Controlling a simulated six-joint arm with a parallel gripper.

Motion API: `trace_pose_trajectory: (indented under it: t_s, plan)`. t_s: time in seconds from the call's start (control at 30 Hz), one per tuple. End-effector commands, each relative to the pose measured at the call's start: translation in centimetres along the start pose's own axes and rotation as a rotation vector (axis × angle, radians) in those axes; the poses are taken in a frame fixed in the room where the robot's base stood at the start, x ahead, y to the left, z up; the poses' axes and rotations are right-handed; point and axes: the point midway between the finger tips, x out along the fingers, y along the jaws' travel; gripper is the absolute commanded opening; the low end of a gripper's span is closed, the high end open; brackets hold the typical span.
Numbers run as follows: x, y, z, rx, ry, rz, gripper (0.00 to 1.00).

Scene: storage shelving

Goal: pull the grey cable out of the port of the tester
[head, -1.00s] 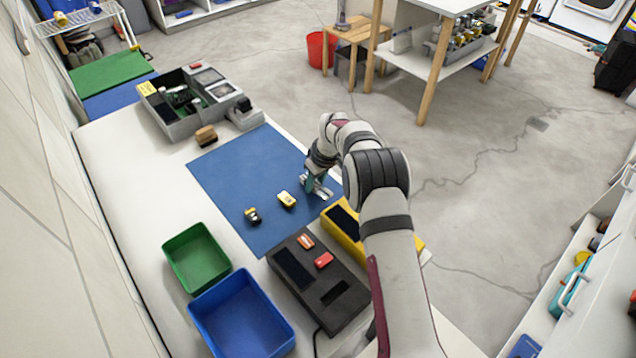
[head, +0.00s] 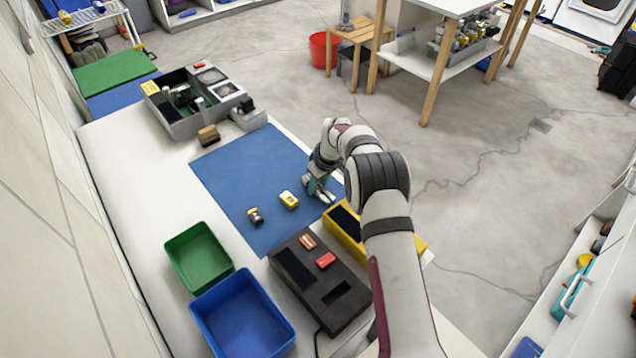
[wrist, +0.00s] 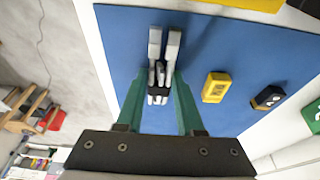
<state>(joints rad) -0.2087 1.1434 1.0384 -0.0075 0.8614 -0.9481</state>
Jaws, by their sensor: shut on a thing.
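My gripper (wrist: 164,62) has teal fingers with light grey tips and points down over the blue mat (head: 240,180). It is shut on a small dark piece with pale grey ends (wrist: 158,84), which looks like part of the grey cable. Its far end and any port are not clear. In the head view my gripper (head: 321,190) is near the mat's right edge, just behind a yellow unit with a dark panel (head: 349,236). A dark grey unit (head: 330,300) with a slot stands in front. I cannot tell which is the tester.
A yellow block (head: 289,200) and a black-and-yellow piece (head: 255,215) lie on the mat. A green bin (head: 186,236) and a blue bin (head: 215,293) stand front left. A grey case (head: 186,128) stands at the back. The mat's rear is clear.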

Motion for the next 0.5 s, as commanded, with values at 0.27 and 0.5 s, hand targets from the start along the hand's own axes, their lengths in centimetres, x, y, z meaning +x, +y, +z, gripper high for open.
trace_pose_trajectory:
  t_s: [0.27, 0.5]
  plan:
    - [0.30, -0.19, 0.22, 0.000, -0.006, -0.004, 0.71]
    - [0.31, -0.26, 0.22, 0.000, -0.006, -0.006, 0.71]
